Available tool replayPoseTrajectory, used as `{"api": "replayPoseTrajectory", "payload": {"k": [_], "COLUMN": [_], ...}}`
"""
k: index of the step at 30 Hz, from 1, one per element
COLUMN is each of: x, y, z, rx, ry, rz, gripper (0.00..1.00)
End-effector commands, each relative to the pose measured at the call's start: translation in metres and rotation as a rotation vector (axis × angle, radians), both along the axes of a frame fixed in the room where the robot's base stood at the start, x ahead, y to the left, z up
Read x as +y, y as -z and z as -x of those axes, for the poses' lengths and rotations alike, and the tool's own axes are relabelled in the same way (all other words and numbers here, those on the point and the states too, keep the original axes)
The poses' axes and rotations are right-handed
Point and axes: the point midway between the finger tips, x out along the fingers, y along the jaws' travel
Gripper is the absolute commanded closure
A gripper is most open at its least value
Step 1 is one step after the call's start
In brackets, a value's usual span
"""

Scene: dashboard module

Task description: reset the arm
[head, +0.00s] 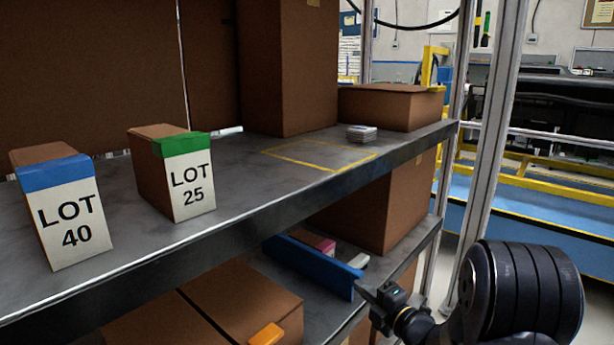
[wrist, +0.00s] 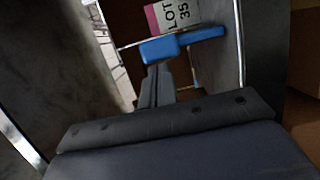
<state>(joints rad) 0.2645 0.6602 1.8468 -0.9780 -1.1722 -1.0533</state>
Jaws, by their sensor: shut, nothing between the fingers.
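My arm enters the head view at the lower right, its end beside the lower shelf. My gripper shows in the wrist view (wrist: 158,72) with its two dark fingers together and nothing between them.
The upper shelf (head: 235,240) holds a blue-topped LOT 40 box (head: 70,215), a green-topped LOT 25 box (head: 185,185) and a small stack (head: 361,133) by a yellow outline. A metal upright (head: 490,130) stands near my arm. Brown cartons (head: 385,205) fill part of the lower shelf.

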Motion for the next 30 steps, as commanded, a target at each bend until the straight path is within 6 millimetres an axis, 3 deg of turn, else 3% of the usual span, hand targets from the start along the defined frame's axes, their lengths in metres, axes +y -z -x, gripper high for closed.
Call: {"api": "replayPoseTrajectory", "payload": {"k": [8,14,30], "x": [0.004,-0.003,-0.055], "y": [-0.005,-0.006,-0.004], "z": [-0.006,0.003,0.081], "rx": [-0.009,-0.010,-0.008], "ry": [-0.003,-0.001,-0.004], "rz": [-0.004,-0.003,-0.001], "gripper": [1.00,1.00,1.00]}}
